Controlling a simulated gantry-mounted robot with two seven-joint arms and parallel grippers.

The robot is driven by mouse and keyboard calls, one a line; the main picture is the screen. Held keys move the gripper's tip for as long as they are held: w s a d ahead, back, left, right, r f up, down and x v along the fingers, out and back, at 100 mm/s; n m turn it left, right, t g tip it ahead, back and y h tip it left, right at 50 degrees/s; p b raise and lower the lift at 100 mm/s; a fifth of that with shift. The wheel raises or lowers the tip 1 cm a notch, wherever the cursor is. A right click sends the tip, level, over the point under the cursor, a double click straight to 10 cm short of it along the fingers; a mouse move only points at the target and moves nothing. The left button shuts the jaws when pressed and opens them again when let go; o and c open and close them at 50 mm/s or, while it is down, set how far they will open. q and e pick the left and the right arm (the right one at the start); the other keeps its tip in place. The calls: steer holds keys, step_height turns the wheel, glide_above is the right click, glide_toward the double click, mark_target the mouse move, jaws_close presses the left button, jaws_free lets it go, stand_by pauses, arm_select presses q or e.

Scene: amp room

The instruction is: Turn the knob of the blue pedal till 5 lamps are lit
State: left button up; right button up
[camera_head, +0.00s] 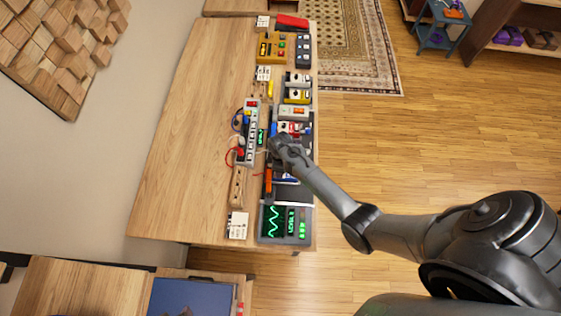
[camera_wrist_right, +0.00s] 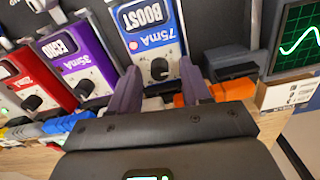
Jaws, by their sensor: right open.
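The blue pedal (camera_wrist_right: 150,25), marked BOOST 75mA, stands upper middle in the right wrist view, with its dark round knob (camera_wrist_right: 160,69) near its lower edge. My right gripper (camera_wrist_right: 160,80) is open, its two purple-grey fingers on either side of the knob. I cannot tell whether they touch it. In the head view my right gripper (camera_head: 281,146) is over the pedal row and hides part of it. A dark unit with a green wave screen (camera_head: 273,222) carries a LEVEL readout and green lamps (camera_head: 303,227), too small to count surely. My left gripper is out of view.
A purple pedal (camera_wrist_right: 75,62) and a red pedal (camera_wrist_right: 28,85) stand left of the blue one. An orange block (camera_wrist_right: 195,92) lies by the right finger. A power strip (camera_head: 249,135) with cables lies beside the row. The table's left side (camera_head: 185,130) is clear.

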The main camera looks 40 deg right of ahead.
steer(key=shift+f, duration=0.2)
jaws_close()
steer(key=shift+r+m+p, duration=0.2)
steer(key=shift+m+p, duration=0.3)
steer(key=shift+p, duration=0.05)
steer(key=shift+f, duration=0.2)
steer(key=shift+c, duration=0.2)
jaws_free()
steer(key=shift+o, duration=0.2)
